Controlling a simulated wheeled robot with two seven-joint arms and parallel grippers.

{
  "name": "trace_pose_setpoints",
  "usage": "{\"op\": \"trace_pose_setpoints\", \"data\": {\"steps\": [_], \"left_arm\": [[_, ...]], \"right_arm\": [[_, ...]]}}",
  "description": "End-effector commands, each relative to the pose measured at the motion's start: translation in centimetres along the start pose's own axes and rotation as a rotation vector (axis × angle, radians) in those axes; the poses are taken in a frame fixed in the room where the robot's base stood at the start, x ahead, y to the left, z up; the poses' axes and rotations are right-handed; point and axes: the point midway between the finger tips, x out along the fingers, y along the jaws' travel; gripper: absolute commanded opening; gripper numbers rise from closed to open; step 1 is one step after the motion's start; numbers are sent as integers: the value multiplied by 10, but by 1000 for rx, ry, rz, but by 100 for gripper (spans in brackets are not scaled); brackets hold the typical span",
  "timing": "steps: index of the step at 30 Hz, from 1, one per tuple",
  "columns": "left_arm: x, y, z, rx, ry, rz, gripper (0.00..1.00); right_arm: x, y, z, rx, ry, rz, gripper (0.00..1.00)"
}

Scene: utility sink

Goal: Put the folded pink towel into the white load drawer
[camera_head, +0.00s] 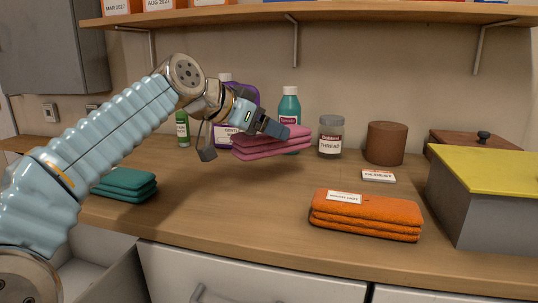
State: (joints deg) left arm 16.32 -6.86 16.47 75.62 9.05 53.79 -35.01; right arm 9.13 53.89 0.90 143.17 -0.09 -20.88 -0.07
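The folded pink towel (272,146) is in the middle of the head view, slightly tilted and apparently held just above the counter. My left gripper (266,128) reaches in from the left and is shut on the towel's upper left part. At the lower left, below the counter edge, a white drawer (88,252) appears pulled open, partly hidden by my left arm. No label on it can be read. My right gripper is not in view.
A folded green towel (125,184) lies at the left and a folded orange towel (366,213) at the front right. Bottles, a glass jar (331,137) and a brown canister (385,143) stand behind. A grey box with yellow lid (490,170) stands right. The middle counter is clear.

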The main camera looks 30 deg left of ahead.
Motion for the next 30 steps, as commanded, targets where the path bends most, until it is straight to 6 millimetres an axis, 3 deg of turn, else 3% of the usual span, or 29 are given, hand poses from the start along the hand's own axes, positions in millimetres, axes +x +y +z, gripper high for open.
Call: {"op": "trace_pose_setpoints", "data": {"steps": [12,17,28,29,30], "left_arm": [[49,-18,31,-3,-1,0,24],[57,-16,51,-1,1,-3,24],[60,-15,54,0,2,-1,24],[60,-15,54,0,1,-1,78],[59,-15,54,0,1,-1,84]], "right_arm": [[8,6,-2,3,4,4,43],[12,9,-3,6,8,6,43],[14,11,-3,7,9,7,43],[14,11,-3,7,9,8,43],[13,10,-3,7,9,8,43]]}}
